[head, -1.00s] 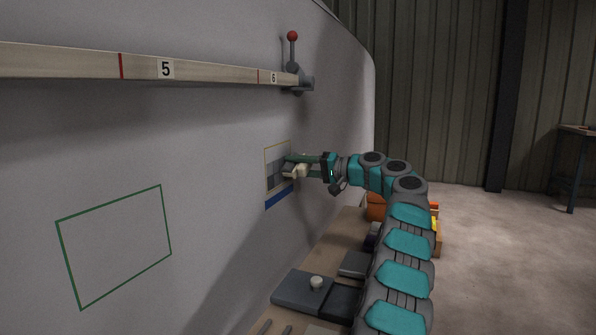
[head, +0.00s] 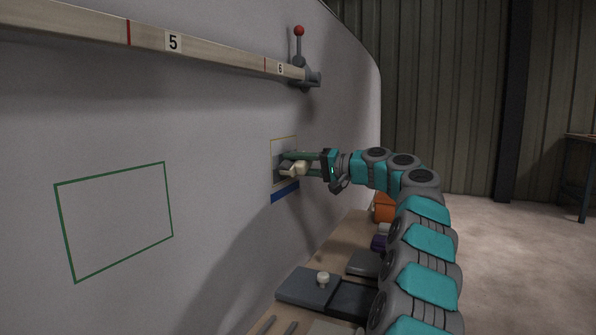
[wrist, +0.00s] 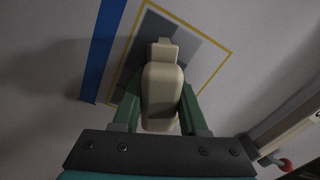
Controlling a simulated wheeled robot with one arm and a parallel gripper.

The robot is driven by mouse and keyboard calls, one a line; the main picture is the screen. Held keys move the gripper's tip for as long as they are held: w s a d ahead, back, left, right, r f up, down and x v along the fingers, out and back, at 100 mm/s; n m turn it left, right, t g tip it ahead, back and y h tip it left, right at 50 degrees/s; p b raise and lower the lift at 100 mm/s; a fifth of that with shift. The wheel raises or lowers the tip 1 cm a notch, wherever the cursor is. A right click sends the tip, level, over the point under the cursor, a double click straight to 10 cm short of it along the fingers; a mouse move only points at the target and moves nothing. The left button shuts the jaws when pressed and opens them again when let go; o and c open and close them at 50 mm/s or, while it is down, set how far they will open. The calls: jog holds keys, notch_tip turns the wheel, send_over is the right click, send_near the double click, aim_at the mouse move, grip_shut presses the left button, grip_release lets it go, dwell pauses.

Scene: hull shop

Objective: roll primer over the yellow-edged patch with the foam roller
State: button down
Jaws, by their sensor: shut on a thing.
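My gripper (head: 292,165) is shut on the cream-coloured foam roller (head: 297,169) and holds it out toward the pale hull wall. In the wrist view the roller (wrist: 163,88) sits between the two green fingers, its narrow end pointing at the patch. The yellow-edged patch (head: 282,146) is on the wall behind the roller. In the wrist view the patch (wrist: 208,72) shows areas of darker and lighter grey inside its yellow outline. The roller covers part of it. I cannot tell whether the roller touches the wall.
A blue strip (head: 285,192) runs under the patch. A green-outlined rectangle (head: 118,220) is at left. A numbered batten (head: 215,50) with a red-knobbed clamp (head: 299,58) runs above. A bench (head: 340,247) below holds a dark lidded tray (head: 308,287) and an orange box (head: 385,207).

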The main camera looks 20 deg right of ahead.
aim_at(295, 170)
jog(key=shift+s+a+f, duration=0.1)
jog(key=shift+s+a, duration=0.1)
jog(key=shift+s, duration=0.05)
jog(key=s+a+b, duration=0.1)
jog(key=s+b, duration=0.1)
jog(key=b, duration=0.1)
jog(key=shift+a+f, duration=0.35)
jog(key=shift+a, duration=0.05)
jog(key=shift+s+a+r+b, duration=0.15)
jog(key=shift+s+a+b, duration=0.3)
jog(key=shift+a, duration=0.2)
jog(key=shift+s+a+r+b, duration=0.15)
jog(key=shift+s+a+b, duration=0.15)
jog(key=shift+s+a, duration=0.3)
jog(key=shift+a+r+p, duration=0.15)
jog(key=shift+r+p, duration=0.8)
jog(key=shift+r, duration=0.15)
jog(key=shift+w+d+r+p, duration=0.2)
jog(key=shift+w+d+p, duration=0.6)
jog(key=shift+p, duration=0.4)
jog(key=shift+w+d+f+p, duration=0.2)
jog(key=shift+w+d+p, duration=0.2)
jog(key=shift+d, duration=0.1)
jog(key=shift+w+d+r+p, duration=0.2)
jog(key=shift+w+d+p, duration=0.3)
jog(key=shift+p, duration=0.4)
jog(key=w+d+p, duration=0.5)
jog(key=p, duration=0.4)
jog(key=shift+f+p, duration=0.35)
jog(key=shift+p, duration=0.05)
